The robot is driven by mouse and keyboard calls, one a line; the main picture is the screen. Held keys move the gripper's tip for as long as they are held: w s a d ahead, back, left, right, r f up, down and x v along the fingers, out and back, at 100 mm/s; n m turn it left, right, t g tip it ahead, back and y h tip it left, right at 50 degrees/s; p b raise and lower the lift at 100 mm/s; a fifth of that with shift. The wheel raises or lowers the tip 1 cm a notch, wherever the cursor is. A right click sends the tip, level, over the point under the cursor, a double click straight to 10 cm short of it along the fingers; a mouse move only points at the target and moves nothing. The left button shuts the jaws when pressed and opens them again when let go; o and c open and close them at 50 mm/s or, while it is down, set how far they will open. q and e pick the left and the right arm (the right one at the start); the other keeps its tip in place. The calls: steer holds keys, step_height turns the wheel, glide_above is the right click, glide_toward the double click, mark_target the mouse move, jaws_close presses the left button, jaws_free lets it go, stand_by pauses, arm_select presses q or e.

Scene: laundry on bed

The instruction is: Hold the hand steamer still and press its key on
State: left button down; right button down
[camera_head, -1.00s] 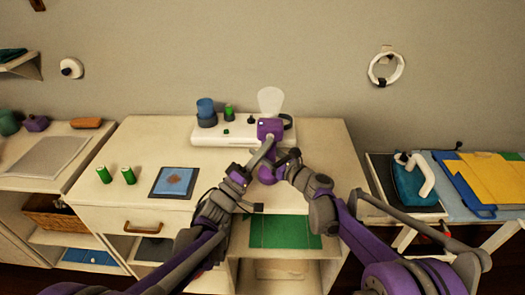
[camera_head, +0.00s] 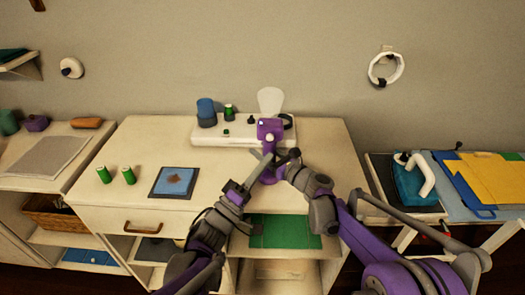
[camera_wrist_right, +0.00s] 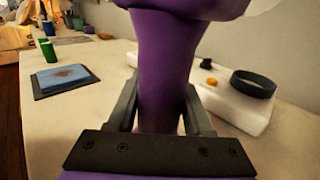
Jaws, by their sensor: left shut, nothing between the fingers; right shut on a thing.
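The purple hand steamer (camera_head: 269,131) is upright above the front part of the cabinet top, with a small pale spot on its head that may be the key. My right gripper (camera_head: 284,162) is shut on its handle, which stands between the two fingers in the right wrist view (camera_wrist_right: 163,75). My left gripper (camera_head: 262,160) is shut and empty, just in front of and below the steamer's head. I cannot tell whether its tips touch the steamer. The steamer's lower handle is partly hidden by my grippers.
A white base unit (camera_head: 215,135) with a blue cup (camera_head: 206,112) and a green knob (camera_head: 229,111) stands behind the steamer. The cabinet top (camera_head: 145,140) is clear at the back left.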

steer(key=shift+c, duration=1.2)
jaws_free()
